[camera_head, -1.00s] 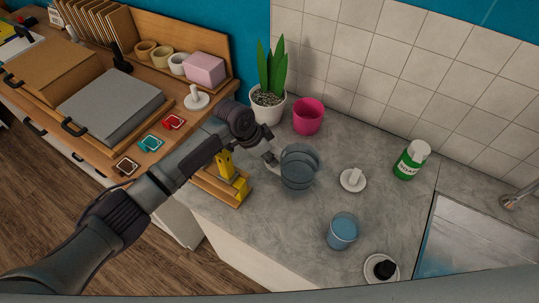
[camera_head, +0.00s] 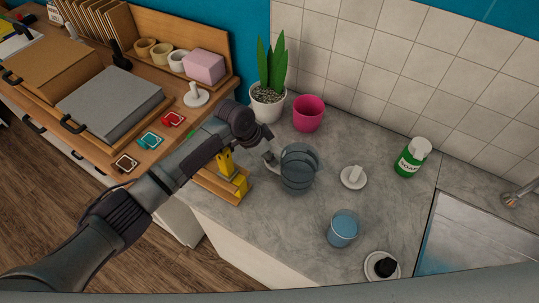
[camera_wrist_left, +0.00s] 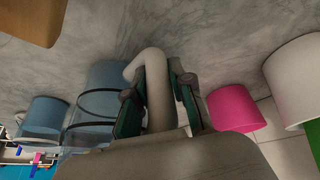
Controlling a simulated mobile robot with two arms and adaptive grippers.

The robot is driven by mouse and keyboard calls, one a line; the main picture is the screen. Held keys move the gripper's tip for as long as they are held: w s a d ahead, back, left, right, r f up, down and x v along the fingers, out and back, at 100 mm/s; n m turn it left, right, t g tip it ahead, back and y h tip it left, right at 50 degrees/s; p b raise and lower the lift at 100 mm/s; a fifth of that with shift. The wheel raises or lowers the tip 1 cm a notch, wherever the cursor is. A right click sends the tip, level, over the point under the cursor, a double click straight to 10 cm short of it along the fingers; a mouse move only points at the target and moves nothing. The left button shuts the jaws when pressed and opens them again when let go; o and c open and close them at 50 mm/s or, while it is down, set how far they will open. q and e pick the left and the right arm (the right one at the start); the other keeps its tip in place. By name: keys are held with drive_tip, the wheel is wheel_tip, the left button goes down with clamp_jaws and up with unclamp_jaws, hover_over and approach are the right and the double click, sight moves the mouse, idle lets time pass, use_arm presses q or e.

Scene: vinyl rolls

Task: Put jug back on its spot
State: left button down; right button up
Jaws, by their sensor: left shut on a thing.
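The jug (camera_head: 298,172) is a see-through blue-grey vessel with dark bands and a pale handle. It is upright at the grey counter (camera_head: 265,225), right of the yellow items; I cannot tell whether its base touches the surface. My left gripper (camera_head: 270,158) is shut on the jug's handle, on the jug's left side. In the left wrist view the pale handle runs between the green-lined fingers (camera_wrist_left: 158,95), with the jug body (camera_wrist_left: 98,95) to the left. The handle's lower part is hidden by the gripper. My right gripper is not in view.
A pink cup (camera_head: 308,113) and potted plant (camera_head: 267,105) stand behind the jug. A white knobbed dish (camera_head: 353,178), soap bottle (camera_head: 411,158) and blue cup (camera_head: 342,229) are to its right. Yellow items (camera_head: 232,172) stand at left.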

use_arm(q)
drive_tip(key=shift+f, duration=0.15)
unclamp_jaws()
idle(0.7)
idle(0.4)
drive_tip(key=p+v, duration=0.8)
drive_tip(key=v, duration=0.1)
idle(0.9)
idle(0.5)
